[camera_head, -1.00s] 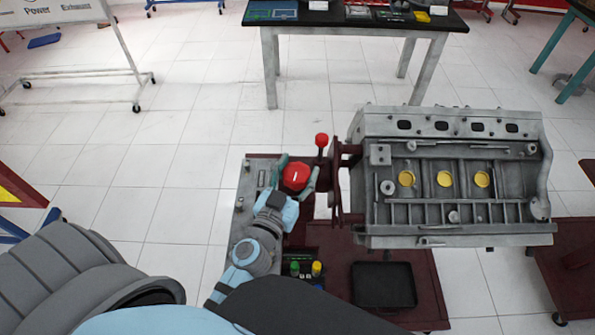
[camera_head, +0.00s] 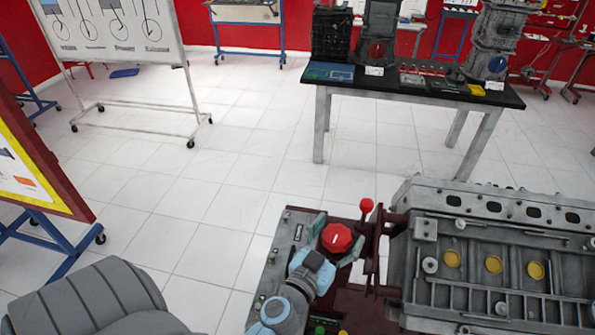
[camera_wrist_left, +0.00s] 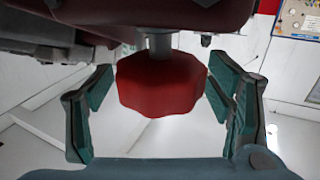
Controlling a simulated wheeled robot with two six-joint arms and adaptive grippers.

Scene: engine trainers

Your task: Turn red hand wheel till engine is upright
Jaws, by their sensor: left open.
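The red hand wheel (camera_head: 337,238) sits on the dark red engine stand, left of the grey engine (camera_head: 500,255). The engine shows a long face with yellow discs in a row; its right part runs out of the head view. My left gripper (camera_head: 337,243) is open around the wheel, one finger on each side. In the left wrist view the wheel (camera_wrist_left: 160,84) hangs on a short grey shaft between the teal fingers (camera_wrist_left: 160,105). Gaps show between the wheel and both fingers. My right gripper is not in view.
A red-knobbed lever (camera_head: 366,206) stands between the wheel and the engine. A grey panel (camera_head: 287,240) borders the wheel on the left. A black-topped table (camera_head: 420,90) with engine models stands behind. A wheeled whiteboard (camera_head: 125,30) stands at back left. The white floor between is clear.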

